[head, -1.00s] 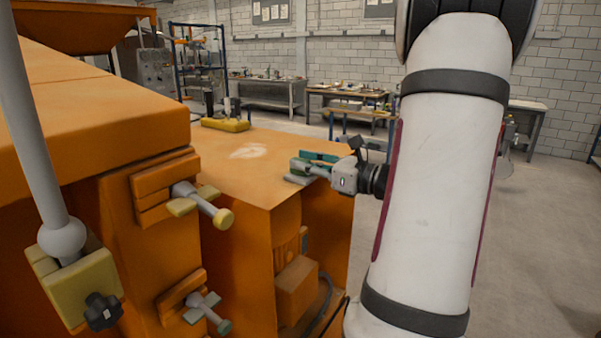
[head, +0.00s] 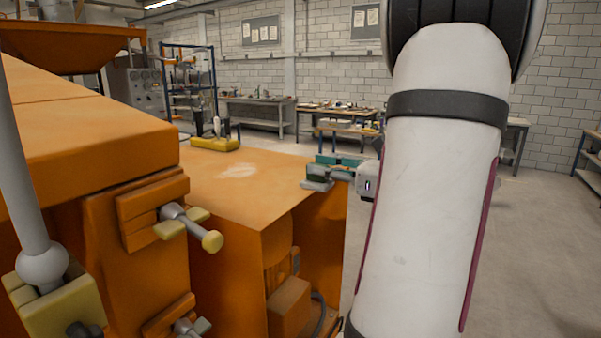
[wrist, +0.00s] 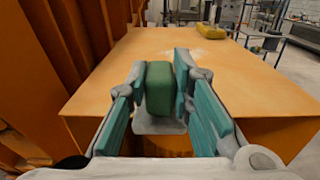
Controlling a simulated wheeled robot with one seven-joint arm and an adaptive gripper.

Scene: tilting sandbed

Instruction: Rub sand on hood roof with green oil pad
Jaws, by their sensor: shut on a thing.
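The green oil pad (wrist: 159,88) is a small block in the wrist view, held upright between the teal-lined fingers of my gripper (wrist: 160,76). My gripper (head: 332,172) is shut on it near the right edge of the orange hood roof (head: 250,202); the pad itself is not clear in the head view. A thin pale sand patch (head: 238,171) lies on the roof, left of my gripper. In the wrist view the sand (wrist: 184,53) shows ahead of the pad, towards the far side. I cannot tell whether the pad touches the roof.
A higher orange body (head: 75,125) with clamp bolts (head: 192,228) rises on the left. Workbenches stand along the back wall. The roof around the sand is clear.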

